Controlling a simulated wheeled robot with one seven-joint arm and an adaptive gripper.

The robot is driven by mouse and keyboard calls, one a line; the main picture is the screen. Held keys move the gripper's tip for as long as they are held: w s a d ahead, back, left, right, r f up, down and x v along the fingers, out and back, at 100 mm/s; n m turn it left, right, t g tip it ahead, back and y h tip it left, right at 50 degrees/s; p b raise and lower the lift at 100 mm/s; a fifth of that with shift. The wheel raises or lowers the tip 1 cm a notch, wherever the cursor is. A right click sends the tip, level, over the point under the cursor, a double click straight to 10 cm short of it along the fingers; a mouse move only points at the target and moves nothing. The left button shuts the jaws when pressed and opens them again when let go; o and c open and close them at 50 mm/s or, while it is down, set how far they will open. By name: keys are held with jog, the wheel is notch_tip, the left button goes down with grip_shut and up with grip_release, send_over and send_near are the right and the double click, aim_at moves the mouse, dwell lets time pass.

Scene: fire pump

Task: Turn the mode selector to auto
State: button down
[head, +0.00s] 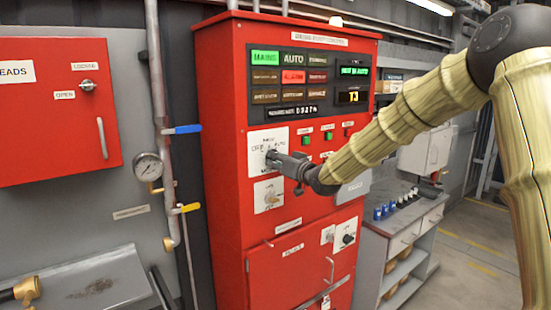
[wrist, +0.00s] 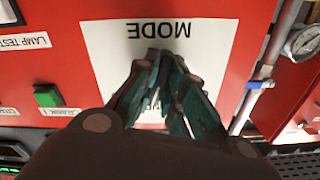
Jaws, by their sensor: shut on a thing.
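The red control cabinet (head: 222,110) stands in the middle of the head view. The mode selector's white plate (head: 256,140) is on its front, below the display rows. My gripper (head: 274,157) reaches in from the right and is shut on the mode selector knob at this plate. In the wrist view my gripper (wrist: 165,85) covers the middle of the white MODE plate (wrist: 105,40), which appears upside down. The fingers hide the knob and most of the position marks, so its pointing direction cannot be told.
A second white switch plate (head: 268,195) sits just below my gripper. Green push buttons (head: 306,140) lie to the right. A pressure gauge (head: 149,167) and pipes with blue and yellow levers stand left. A grey bench (head: 395,222) is at right.

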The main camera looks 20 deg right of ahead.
jog(key=m, duration=0.6)
jog(key=shift+r, duration=0.1)
jog(key=shift+m, duration=0.3)
dwell(0.3)
jog(key=c, duration=1.5)
grip_release()
jog(key=shift+d, duration=0.1)
jog(key=v, duration=1.2)
